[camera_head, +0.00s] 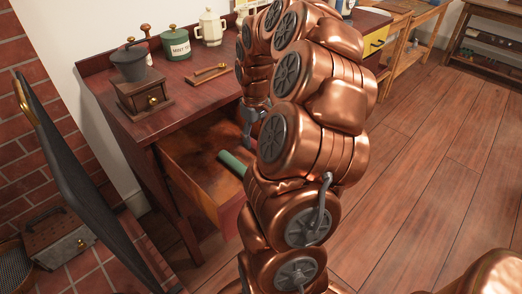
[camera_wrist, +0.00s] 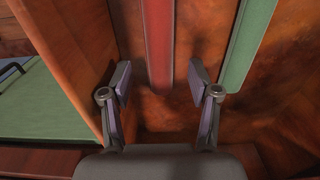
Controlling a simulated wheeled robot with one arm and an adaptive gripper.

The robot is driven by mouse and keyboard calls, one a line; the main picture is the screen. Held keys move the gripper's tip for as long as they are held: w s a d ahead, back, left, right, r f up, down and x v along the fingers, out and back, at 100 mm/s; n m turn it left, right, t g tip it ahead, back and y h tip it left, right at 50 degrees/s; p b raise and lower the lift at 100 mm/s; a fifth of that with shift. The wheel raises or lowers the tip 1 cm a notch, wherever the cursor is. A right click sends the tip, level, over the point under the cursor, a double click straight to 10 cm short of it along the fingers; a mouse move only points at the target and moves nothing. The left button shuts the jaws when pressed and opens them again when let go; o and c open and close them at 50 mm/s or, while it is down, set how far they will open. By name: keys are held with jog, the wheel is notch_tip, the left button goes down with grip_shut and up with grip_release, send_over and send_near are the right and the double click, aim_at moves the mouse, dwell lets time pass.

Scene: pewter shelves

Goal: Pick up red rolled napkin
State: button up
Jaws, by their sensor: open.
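The red rolled napkin (camera_wrist: 158,42) shows in the wrist view as a long red strip inside a wooden drawer. It runs away from me, between and beyond my fingertips. My gripper (camera_wrist: 160,80) is open over the drawer, with one finger to each side of the napkin's line and nothing between the pads.
A green roll (camera_wrist: 248,42) lies right of the napkin; it also shows in the head view (camera_head: 232,163). The open drawer's wall (camera_wrist: 75,50) is close by my left finger. A coffee grinder (camera_head: 142,92), a green canister (camera_head: 176,44) and a wooden-handled item (camera_head: 208,74) stand on the tabletop.

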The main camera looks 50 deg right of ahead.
aim_at(256, 143)
jog(key=shift+f, duration=1.55)
grip_shut()
